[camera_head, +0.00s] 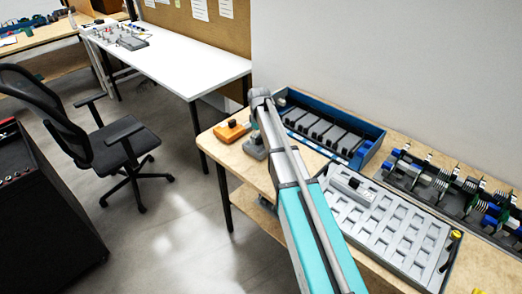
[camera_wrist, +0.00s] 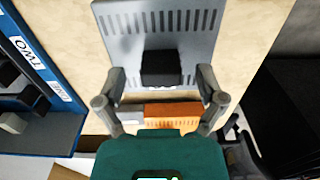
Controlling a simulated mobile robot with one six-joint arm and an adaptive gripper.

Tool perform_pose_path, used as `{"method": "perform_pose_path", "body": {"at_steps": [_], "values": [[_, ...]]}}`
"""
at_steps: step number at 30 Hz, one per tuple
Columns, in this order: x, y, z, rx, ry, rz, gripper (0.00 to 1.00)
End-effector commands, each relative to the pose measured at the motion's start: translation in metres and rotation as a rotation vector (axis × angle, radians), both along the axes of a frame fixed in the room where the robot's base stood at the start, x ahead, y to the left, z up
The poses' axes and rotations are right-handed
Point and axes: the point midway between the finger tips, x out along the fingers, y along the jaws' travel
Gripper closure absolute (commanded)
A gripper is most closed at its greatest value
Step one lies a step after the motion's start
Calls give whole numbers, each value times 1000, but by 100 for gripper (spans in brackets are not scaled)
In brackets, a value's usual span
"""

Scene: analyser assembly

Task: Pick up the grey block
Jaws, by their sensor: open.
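The grey block (camera_wrist: 205,32) lies on the wooden table, seen from above in the wrist view. It is a flat grey body with rows of slots and a raised dark knob (camera_wrist: 162,66) in its middle. My gripper (camera_wrist: 162,84) is open, with one finger on each side of the knob. I see no clear contact. An orange block (camera_wrist: 180,113) lies beside the grey block, partly behind my gripper. In the head view the orange block (camera_head: 231,131) is left of my arm's end. A grey shape (camera_head: 253,150) beside it is partly hidden by my arm.
A blue bin (camera_head: 366,154) with grey parts stands right of my arm; its labelled edge (camera_wrist: 38,68) is at left in the wrist view. A grey slotted tray (camera_head: 428,262) and a rack of parts (camera_head: 440,185) lie further right. A black chair (camera_head: 105,150) stands at left.

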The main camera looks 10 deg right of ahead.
Motion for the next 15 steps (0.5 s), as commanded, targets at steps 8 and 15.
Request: {"method": "perform_pose_path", "body": {"at_steps": [8, 15], "values": [[0, 0, -9, 0, 0, 0, 11], [0, 0, -9, 0, 0, 0, 11]]}}
